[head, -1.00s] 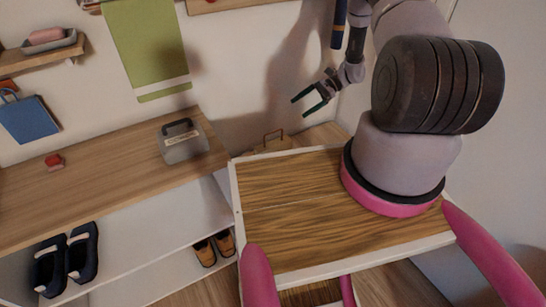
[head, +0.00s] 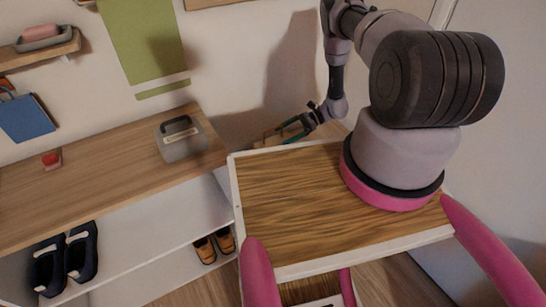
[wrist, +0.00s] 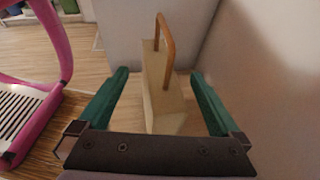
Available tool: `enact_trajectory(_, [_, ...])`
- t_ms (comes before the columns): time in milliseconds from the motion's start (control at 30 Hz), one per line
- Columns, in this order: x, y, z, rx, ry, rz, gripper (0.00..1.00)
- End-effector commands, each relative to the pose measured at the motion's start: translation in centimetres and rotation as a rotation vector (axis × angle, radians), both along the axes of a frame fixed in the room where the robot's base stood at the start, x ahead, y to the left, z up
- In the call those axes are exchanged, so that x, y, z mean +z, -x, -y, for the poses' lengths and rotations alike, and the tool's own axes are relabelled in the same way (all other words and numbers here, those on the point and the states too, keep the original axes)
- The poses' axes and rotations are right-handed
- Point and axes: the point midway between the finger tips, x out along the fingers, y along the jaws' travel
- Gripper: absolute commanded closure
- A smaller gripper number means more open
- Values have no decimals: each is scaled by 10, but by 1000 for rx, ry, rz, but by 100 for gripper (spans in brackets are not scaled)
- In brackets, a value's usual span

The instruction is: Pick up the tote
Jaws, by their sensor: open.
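The tote is a narrow tan box (wrist: 160,92) with an upright brown handle (wrist: 171,50), standing on the wood floor by the wall in the wrist view. In the head view the tote (head: 263,143) shows only in part, behind the wooden top. My gripper (wrist: 160,72) is open and empty, with one green finger on each side of the tote in the wrist view. I cannot tell how far above it the fingers are. In the head view my gripper (head: 284,132) hangs low over the tote and covers part of it.
A wooden top with a white edge (head: 290,200) lies in front of the tote. A bench (head: 110,165) to the left holds a grey box with a dark handle (head: 180,140) and a small red item (head: 51,160). Walls stand close behind and right of the tote (wrist: 255,90).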

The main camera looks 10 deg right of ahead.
Motion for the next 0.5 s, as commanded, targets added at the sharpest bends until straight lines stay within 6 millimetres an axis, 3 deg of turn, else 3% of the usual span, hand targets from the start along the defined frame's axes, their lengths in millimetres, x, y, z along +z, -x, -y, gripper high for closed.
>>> enact_trajectory(200, [-10,3,-26,2,0,-1,0])
enact_trajectory(467, [-11,3,-28,0,0,0,0])
enact_trajectory(500, [-11,2,-28,0,0,0,12])
